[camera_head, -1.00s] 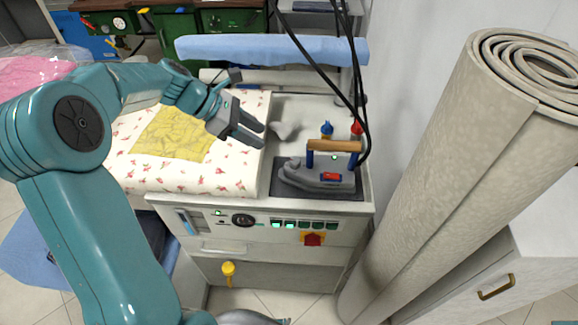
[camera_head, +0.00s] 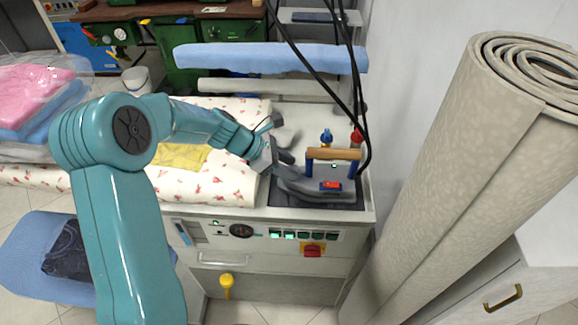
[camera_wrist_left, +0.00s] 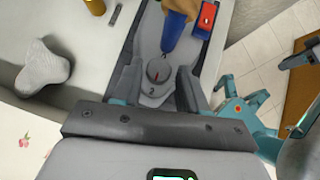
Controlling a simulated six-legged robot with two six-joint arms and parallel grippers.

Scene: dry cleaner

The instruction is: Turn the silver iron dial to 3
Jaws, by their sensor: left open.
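The silver iron (camera_head: 318,185) rests on a dark pad on the right of the ironing station, its wooden handle (camera_head: 334,154) on two blue posts. In the wrist view the dial lies ahead of the gripper's dark bar; contact cannot be told.
Black cables hang down to the iron's right. A blue-capped bottle (camera_head: 326,137) and a red-capped one (camera_head: 357,137) stand behind the handle. A grey lump-shaped thing (camera_wrist_left: 43,68) lies left of the iron. A rolled carpet (camera_head: 465,170) stands at the right.

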